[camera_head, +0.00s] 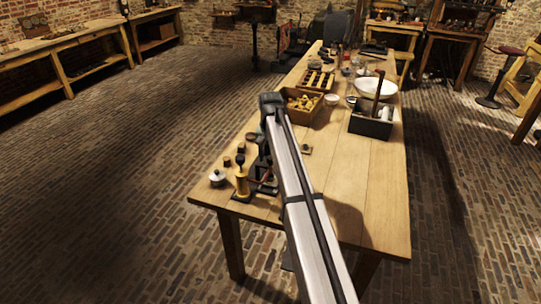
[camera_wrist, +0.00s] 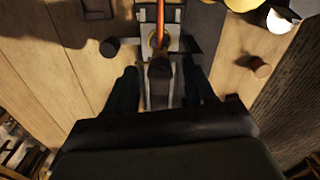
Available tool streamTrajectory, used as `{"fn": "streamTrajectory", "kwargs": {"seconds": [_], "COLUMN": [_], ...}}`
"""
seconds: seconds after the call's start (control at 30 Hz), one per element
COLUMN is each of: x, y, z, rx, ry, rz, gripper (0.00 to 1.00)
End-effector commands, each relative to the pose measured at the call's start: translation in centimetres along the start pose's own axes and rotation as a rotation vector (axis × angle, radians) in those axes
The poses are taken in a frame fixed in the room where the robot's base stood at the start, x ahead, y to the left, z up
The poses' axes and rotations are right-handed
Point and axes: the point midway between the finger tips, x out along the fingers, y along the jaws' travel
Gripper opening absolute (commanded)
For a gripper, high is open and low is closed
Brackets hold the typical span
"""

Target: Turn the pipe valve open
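In the wrist view an orange-copper pipe (camera_wrist: 161,14) runs down the upper middle to a brass-coloured ring and a dark valve part (camera_wrist: 159,71), which I take to be the handle. My gripper (camera_wrist: 160,78) is open, with one dark finger on each side of this part. Gaps show between it and both fingers, so it does not look gripped. In the head view a dark fixture (camera_head: 263,187) with a copper-coloured piece stands near the table's front left edge, and my arm partly covers it. My fingers are not clear there. I cannot tell how far the valve is turned.
A brass object with a black top (camera_head: 241,182) and a lidded metal pot (camera_head: 217,178) stand left of the fixture. Small dark cylinders lie nearby. A wooden crate (camera_head: 318,116) and an open tool box (camera_head: 368,126) stand farther back. The table's right front is clear.

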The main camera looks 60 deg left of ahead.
Motion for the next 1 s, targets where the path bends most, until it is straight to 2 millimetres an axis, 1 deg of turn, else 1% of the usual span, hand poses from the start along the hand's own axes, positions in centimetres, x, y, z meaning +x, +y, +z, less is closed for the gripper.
{"fn": "streamTrajectory", "kwargs": {"seconds": [0.03, 0.07, 0.53, 0.77, 1.0], "x": [0.0, -0.01, -0.02, -0.02, -0.03], "y": [0.0, 0.0, 0.01, 0.0, 0.0], "z": [0.0, 0.0, 0.0, -0.01, -0.02], "rx": [0.0, 0.0, 0.0, 0.014, 0.111], "ry": [0.0, 0.0, 0.0, 0.0, 0.0], "rz": [0.0, 0.0, 0.0, 0.0, 0.0], "gripper": [0.49, 0.46, 0.01, 0.0, 0.0]}}
